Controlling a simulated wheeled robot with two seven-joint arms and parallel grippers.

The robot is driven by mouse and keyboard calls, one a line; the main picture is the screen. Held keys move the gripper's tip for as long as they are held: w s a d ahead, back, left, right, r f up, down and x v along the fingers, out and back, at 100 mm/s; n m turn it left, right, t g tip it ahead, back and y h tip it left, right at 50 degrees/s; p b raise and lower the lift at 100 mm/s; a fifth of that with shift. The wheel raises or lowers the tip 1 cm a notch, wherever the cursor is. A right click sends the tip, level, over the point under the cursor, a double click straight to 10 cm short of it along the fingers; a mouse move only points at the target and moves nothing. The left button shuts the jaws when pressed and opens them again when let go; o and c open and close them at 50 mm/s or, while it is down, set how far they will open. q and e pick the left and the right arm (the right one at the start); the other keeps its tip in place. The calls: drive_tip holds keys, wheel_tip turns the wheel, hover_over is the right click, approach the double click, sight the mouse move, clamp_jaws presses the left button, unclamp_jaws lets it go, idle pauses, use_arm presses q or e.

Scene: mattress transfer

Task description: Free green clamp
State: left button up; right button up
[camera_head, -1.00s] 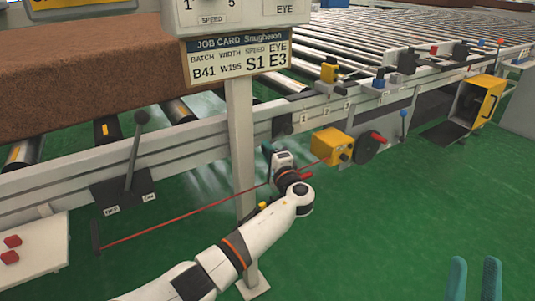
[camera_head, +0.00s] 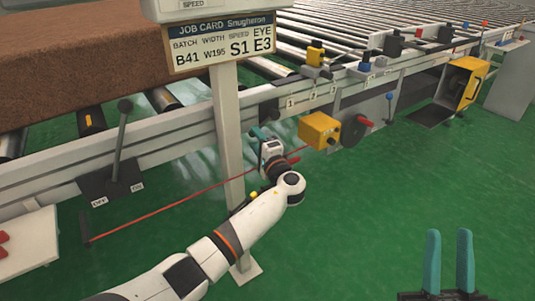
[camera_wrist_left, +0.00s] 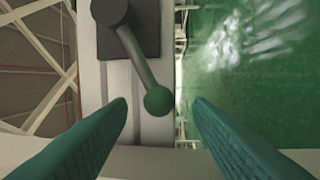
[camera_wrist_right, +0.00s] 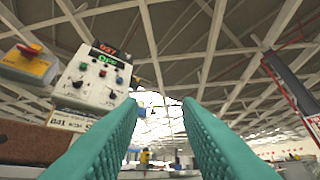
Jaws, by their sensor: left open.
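The green clamp shows in the left wrist view as a lever with a green ball knob (camera_wrist_left: 157,100) on a dark grey block (camera_wrist_left: 122,30) fixed to the pale rail. My left gripper (camera_wrist_left: 160,118) is open, with the knob between its teal fingertips in the picture. I cannot tell whether either finger touches it. In the head view my left gripper (camera_head: 259,134) is beside the rail, behind the post, and the clamp is hidden there. My right gripper (camera_head: 448,240) is open and empty at the lower right, fingers pointing up. It also shows in the right wrist view (camera_wrist_right: 160,103).
A grey post (camera_head: 228,130) carries the job card (camera_head: 225,45) and stands close to my left arm. A red cord (camera_head: 160,207) runs along the rail to a yellow box (camera_head: 319,130). A black lever (camera_head: 120,140) stands at left. Green floor (camera_head: 370,220) is clear.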

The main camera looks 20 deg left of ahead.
use_arm(q)
drive_tip(key=p+v, duration=0.2)
drive_tip(key=v, duration=0.8)
drive_tip(key=shift+s+d, duration=0.2)
drive_tip(key=shift+d, duration=0.05)
use_arm(e)
drive_tip(key=w+f+g+h, duration=0.2)
drive_tip(key=w+f+g, duration=0.2)
drive_tip(key=f+g, duration=0.2)
drive_tip(key=shift+w+f+g+h, duration=0.3)
drive_tip(key=shift+w+f, duration=0.1)
drive_tip(key=shift+f, duration=0.3)
